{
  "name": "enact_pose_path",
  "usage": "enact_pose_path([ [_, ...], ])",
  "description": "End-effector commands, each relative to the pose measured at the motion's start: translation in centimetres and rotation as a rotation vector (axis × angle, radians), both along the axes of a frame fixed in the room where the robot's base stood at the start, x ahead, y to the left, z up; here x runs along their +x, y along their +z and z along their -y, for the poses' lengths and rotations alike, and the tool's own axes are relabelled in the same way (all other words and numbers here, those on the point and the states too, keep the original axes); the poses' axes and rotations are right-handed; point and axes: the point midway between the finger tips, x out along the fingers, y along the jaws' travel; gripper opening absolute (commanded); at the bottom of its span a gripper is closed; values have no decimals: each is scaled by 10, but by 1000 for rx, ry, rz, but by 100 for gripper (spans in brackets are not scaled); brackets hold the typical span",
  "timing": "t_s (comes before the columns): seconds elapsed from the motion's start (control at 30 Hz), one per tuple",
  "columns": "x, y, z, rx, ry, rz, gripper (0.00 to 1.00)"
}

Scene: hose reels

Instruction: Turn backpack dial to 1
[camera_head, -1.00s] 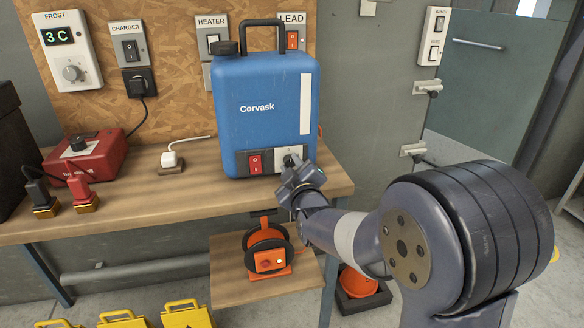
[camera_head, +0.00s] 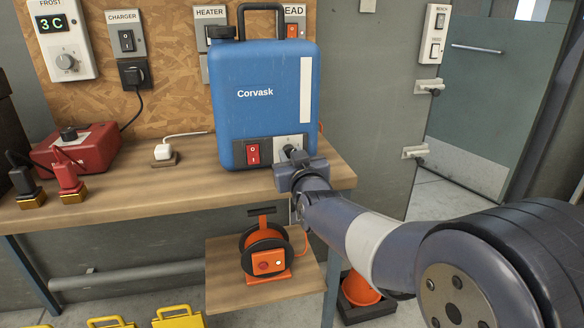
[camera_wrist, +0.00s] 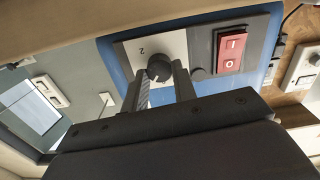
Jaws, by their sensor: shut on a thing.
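The blue Corvask backpack tank (camera_head: 258,105) stands upright on the wooden bench. Low on its front is a panel with a red rocker switch (camera_head: 252,154) and a pale dial plate (camera_head: 284,143). In the wrist view the dark round dial (camera_wrist: 158,68) sits on the plate, with a "2" visible beside it. My gripper (camera_wrist: 160,80) is shut on the dial, one finger on each side. In the head view my gripper (camera_head: 291,160) covers part of the dial. The dial's pointer and its other marks cannot be made out.
A red box (camera_head: 77,150) and two plugs in brass sockets are at the bench's left. A white plug (camera_head: 164,153) lies left of the tank. An orange hose reel (camera_head: 266,252) sits on the lower shelf. Switches and a FROST thermostat (camera_head: 59,40) are on the wall behind.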

Motion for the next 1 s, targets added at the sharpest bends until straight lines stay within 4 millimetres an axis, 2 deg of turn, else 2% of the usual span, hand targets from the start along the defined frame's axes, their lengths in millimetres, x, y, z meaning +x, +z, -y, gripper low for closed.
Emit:
enact_pose_path([
  [0.5, 0, -2, 1, 391, 0, -110, 3],
  [1.0, 0, 0, 1, 510, 0, -145, 3],
])
